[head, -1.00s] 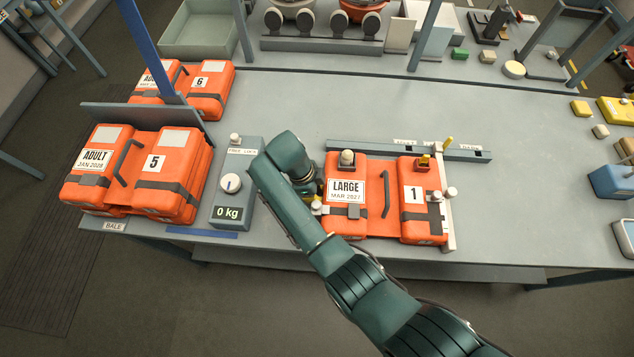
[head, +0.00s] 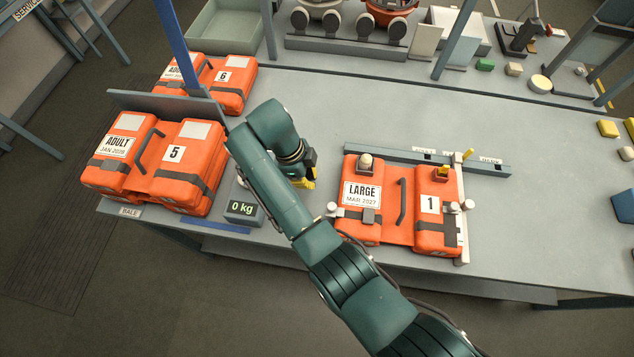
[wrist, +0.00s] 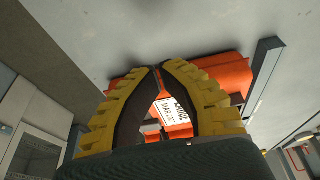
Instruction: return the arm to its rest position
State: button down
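My arm (head: 265,185) reaches over the front of the bench and bends at the scale. My gripper (head: 306,178) has yellow fingers and hangs between the scale and the orange LARGE pack 1, apart from the pack; the arm hides part of it. In the wrist view my gripper (wrist: 158,68) has its ribbed fingertips together, with nothing visible held between them. The LARGE pack (head: 382,228) lies flat in a frame to the right of the gripper. It also shows beyond the fingers in the wrist view (wrist: 232,74).
The scale (head: 242,208) reads 0 kg and is mostly behind my arm. Orange packs 5 (head: 185,178) and 6 (head: 233,86) lie at the left by an upright plate. A grey rail (head: 480,165) runs behind the LARGE pack. The bench middle is clear.

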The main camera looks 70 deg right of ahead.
jog(key=shift+w+r, duration=0.15)
jog(key=shift+r, duration=0.55)
